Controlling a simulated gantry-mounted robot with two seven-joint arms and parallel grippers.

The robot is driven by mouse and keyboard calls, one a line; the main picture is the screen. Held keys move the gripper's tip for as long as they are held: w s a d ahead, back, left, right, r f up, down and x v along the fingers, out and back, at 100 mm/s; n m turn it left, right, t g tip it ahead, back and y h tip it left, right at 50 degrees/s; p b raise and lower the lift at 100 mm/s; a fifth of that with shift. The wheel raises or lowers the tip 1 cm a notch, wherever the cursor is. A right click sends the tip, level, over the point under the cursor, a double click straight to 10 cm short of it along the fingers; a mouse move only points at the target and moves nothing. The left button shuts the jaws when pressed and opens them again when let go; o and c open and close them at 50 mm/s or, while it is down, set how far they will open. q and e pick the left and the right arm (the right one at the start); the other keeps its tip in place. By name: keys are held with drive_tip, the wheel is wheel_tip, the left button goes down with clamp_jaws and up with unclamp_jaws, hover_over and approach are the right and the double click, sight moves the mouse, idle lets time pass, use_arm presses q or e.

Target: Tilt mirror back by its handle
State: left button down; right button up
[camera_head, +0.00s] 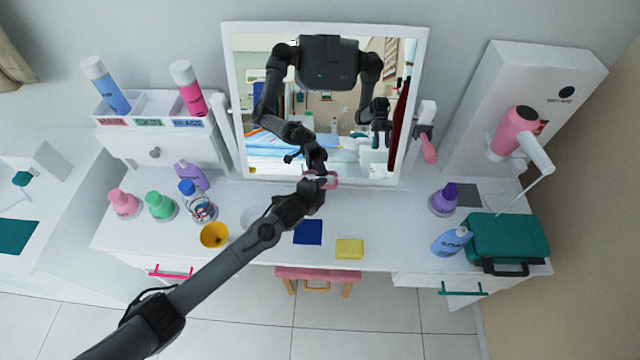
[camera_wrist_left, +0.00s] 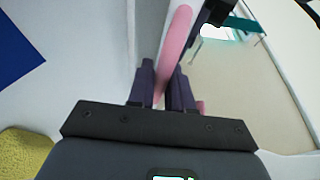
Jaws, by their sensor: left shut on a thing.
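The mirror (camera_head: 325,27) has a white frame and stands at the back of the white dressing table, between two side posts. Its glass reflects my body and both arms. A pink handle (camera_head: 332,181) sits at the middle of its lower edge. My left gripper (camera_head: 318,178) reaches there from the lower left and is shut on the handle. In the left wrist view the pink handle (camera_wrist_left: 176,40) runs between the two dark fingers (camera_wrist_left: 165,88). The fingers hide part of it. My right gripper shows only as a small reflection.
Left are an organizer (camera_head: 150,127), several bottles and a yellow cup (camera_head: 214,235). A blue cloth (camera_head: 308,232) and yellow sponge (camera_head: 349,249) lie in front. Right are a pink hair dryer (camera_head: 515,132), a purple bottle (camera_head: 444,200) and a green case (camera_head: 505,245). A pink stool (camera_head: 318,273) stands below.

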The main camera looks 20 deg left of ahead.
use_arm(q)
drive_tip(key=c, duration=1.4)
unclamp_jaws()
drive_tip(key=p+v, duration=0.1)
drive_tip(key=v, duration=0.9)
drive_tip(key=shift+s+r+p, duration=0.25)
drive_tip(key=shift+s+p, duration=0.1)
drive_tip(key=shift+p, duration=0.05)
